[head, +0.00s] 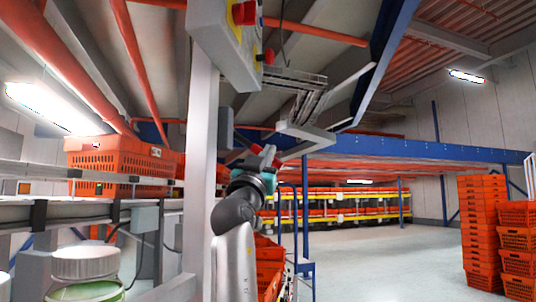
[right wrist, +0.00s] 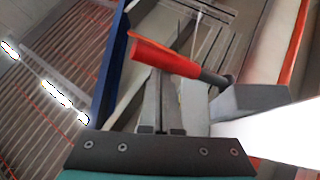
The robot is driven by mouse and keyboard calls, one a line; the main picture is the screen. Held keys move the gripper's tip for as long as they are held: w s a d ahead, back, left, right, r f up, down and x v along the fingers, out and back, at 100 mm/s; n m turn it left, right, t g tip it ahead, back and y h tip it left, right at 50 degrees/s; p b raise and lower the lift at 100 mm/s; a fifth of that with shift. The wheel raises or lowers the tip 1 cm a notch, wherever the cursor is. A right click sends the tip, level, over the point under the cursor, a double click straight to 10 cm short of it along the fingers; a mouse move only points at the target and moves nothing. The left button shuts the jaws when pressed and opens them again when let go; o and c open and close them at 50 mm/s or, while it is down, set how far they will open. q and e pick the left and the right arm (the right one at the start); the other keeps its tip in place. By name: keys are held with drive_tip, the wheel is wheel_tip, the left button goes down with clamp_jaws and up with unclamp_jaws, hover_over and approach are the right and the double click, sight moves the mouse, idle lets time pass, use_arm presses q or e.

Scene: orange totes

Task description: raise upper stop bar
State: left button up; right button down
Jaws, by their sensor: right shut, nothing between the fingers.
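A red handle on a dark rod (right wrist: 165,58) crosses the right wrist view just beyond my right fingers. It runs to a grey bracket (right wrist: 248,101) on the right. Red parts also show by the wrist in the head view (head: 277,163). My right gripper (right wrist: 162,85) is shut and empty, its two grey fingers side by side, pointing at the handle. Whether they touch it I cannot tell. In the head view my right gripper (head: 266,158) is small, partly hidden, below a grey metal bar frame (head: 305,133), which may be the upper stop bar. My left gripper is not in view.
A control box with a red button (head: 244,13) hangs on the pale post (head: 203,150) above my arm. A conveyor with an orange tote (head: 112,158) is at left. Stacked orange totes (head: 483,225) stand at right. The floor (head: 385,255) between is clear.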

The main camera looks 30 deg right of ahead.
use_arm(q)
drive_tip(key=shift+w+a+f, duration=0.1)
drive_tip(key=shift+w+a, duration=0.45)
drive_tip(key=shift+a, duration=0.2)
use_arm(e)
drive_tip(key=shift+w+a+f, duration=0.1)
drive_tip(key=shift+f, duration=0.15)
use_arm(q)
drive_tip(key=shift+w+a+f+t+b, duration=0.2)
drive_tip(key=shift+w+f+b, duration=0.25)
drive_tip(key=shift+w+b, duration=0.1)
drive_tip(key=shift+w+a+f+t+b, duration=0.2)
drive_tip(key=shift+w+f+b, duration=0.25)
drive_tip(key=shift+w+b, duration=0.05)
use_arm(e)
drive_tip(key=v, duration=1.2)
drive_tip(key=shift+r, duration=0.15)
